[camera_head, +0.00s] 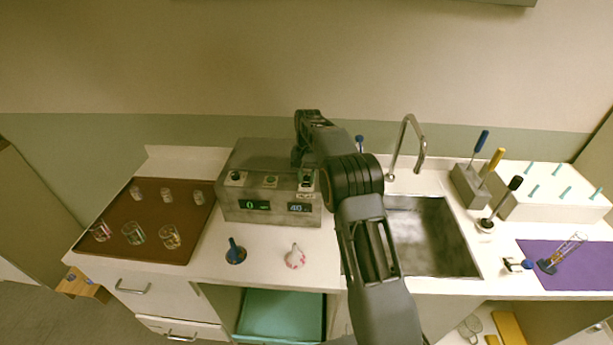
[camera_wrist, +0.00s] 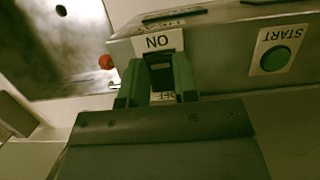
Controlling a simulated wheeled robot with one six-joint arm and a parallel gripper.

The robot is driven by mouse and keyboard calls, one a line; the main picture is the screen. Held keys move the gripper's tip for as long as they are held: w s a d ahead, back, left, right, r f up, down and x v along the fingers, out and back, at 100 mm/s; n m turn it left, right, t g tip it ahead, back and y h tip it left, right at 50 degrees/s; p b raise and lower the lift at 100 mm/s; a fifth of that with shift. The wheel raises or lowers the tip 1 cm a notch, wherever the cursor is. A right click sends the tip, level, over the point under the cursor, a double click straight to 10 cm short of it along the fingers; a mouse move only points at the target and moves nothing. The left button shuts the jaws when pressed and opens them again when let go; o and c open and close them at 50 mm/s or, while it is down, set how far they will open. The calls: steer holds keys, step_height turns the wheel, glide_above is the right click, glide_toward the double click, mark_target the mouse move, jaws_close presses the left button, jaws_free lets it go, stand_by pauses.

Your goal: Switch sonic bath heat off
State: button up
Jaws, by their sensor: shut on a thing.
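The sonic bath (camera_head: 270,212) is a grey metal box on the counter, with a green display reading 0 and a blue-white display whose digits are hard to read. The heat switch (camera_wrist: 161,73) is a dark lever on its top panel, between labels that read ON and OFF upside down in the wrist view. My gripper (camera_wrist: 158,82) has its two green fingers on either side of this switch, closed on it. In the head view my gripper (camera_head: 302,165) reaches down to the right end of the bath's panel, and my wrist partly hides the switch. Which way the lever leans is unclear.
A green START button (camera_wrist: 275,58) sits beside the switch. A brown tray (camera_head: 150,225) with several glass beakers is at left. A blue-topped flask (camera_head: 235,252) and a white-pink bulb (camera_head: 295,257) stand in front. The sink (camera_head: 430,240) and tap (camera_head: 404,140) are at right.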

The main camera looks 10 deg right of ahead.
mark_target(307, 177)
stand_by(0.4)
steer(key=o, duration=0.9)
steer(key=shift+v, duration=3.85)
steer(key=shift+w, duration=0.15)
